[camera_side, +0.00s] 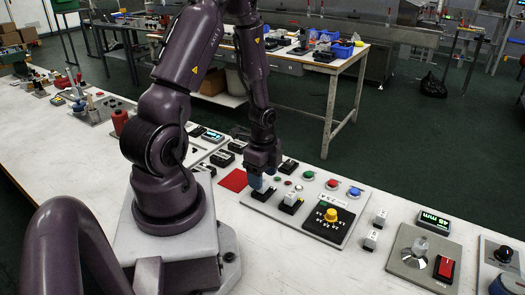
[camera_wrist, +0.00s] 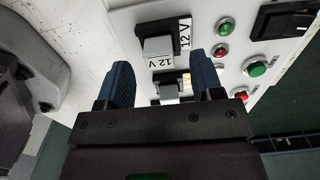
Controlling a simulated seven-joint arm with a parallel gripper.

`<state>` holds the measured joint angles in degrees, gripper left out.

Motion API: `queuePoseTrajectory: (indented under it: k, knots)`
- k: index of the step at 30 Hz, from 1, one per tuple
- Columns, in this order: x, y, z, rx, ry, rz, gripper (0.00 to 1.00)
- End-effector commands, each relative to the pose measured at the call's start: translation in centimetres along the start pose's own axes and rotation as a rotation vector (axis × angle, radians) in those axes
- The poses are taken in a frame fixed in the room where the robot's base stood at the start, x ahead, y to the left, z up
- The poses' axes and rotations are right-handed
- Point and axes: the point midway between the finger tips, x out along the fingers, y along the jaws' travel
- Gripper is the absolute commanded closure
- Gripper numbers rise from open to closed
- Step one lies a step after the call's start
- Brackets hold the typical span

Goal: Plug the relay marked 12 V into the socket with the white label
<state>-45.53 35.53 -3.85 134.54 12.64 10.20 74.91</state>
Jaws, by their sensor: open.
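In the wrist view a relay (camera_wrist: 160,52) with a grey top and a white side marked 12 V stands at a black socket (camera_wrist: 145,27). A white label (camera_wrist: 185,33) reading 12 V is beside that socket. I cannot tell whether the relay is fully seated. My gripper (camera_wrist: 160,70) is open, its blue fingers spread to either side close to the relay. In the side view my gripper (camera_side: 262,184) is low over the panel's left part and hides the spot under it. A second white relay (camera_side: 290,198) stands in a black socket just to its right.
The grey panel (camera_side: 262,208) also carries lights, coloured push buttons and a yellow knob (camera_side: 330,215). A red mat (camera_side: 233,180) is left of the panel. The front table area is clear.

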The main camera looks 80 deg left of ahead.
Motion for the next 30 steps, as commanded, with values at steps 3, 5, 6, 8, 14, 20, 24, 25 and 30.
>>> queuePoseTrajectory:
  k: [3, 5, 6, 8, 14, 20, 24, 25, 30]
  knots:
    - [-2.5, -0.2, 0.1, -0.003, 0.001, -0.009, 0.4]
    - [-3.8, -0.2, 0.1, -0.003, 0.0, -0.009, 0.4]
    - [-4.6, -0.2, 0.1, -0.002, 0.0, -0.009, 0.4]
    - [-5.8, -0.1, 0.1, -0.002, -0.001, -0.008, 0.4]
    - [-8.9, -0.1, 0.1, -0.001, -0.002, -0.006, 0.4]
    - [-10.3, 0.0, 0.0, -0.001, -0.001, -0.002, 0.4]
    - [-10.5, 0.0, 0.0, 0.001, -0.001, 0.0, 0.4]
    - [-10.5, 0.0, 0.0, 0.001, 0.0, 0.0, 0.4]
    - [-10.5, 0.0, 0.0, 0.0, 0.0, 0.0, 0.4]
